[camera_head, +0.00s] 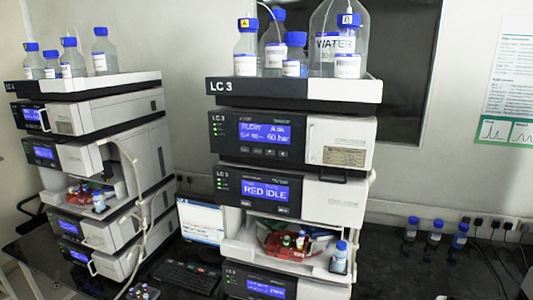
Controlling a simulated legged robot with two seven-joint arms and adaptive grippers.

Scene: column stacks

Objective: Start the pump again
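The right-hand column stack, marked LC 3, stands in front of me. Its upper module (292,140), under the bottle tray, looks like the pump. Its lit blue display (265,134) has a blurred first line, and the second line seems to end in "60 bar". A row of small dark buttons (264,151) sits below the display, with small green lights to its left. The module below (290,193) has a blue display (266,190) that seems to read "RED IDLE". Neither of my grippers is in view.
Bottles with blue caps stand in the top tray (340,90). A second stack (110,115) stands left, with a laptop screen (202,219) and keyboard (187,274) between. Several bottles (434,233) stand right on the dark bench.

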